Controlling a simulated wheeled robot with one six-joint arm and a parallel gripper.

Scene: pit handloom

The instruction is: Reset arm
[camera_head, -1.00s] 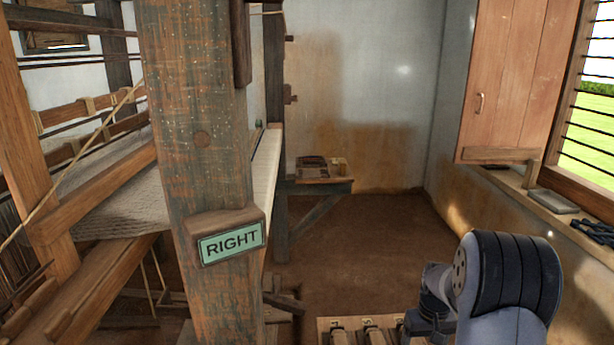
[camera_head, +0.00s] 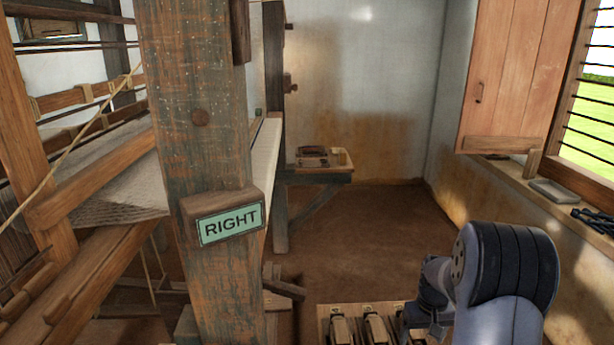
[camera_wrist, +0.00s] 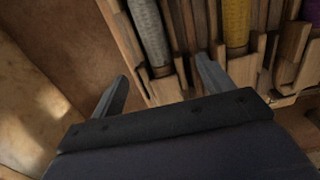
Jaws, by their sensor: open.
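My gripper (camera_wrist: 160,84) shows in the wrist view with its two fingers spread apart and nothing between them. It is above the near edge of a wooden rack (camera_wrist: 124,36) that holds several shuttle-like pieces with wound yarn. A grey yarn bobbin (camera_wrist: 149,32) and a yellow one (camera_wrist: 236,22) lie in its slots, beyond the fingertips. In the head view my arm is at the lower right, beside the rack (camera_head: 325,322); the fingertips are not clearly visible there.
A loom post (camera_head: 195,120) with a green RIGHT sign (camera_head: 230,223) stands at the left. A small wooden shelf (camera_head: 322,178) holds items at the back. A windowsill (camera_head: 520,181) runs along the right. The brown floor (camera_head: 370,235) between is clear.

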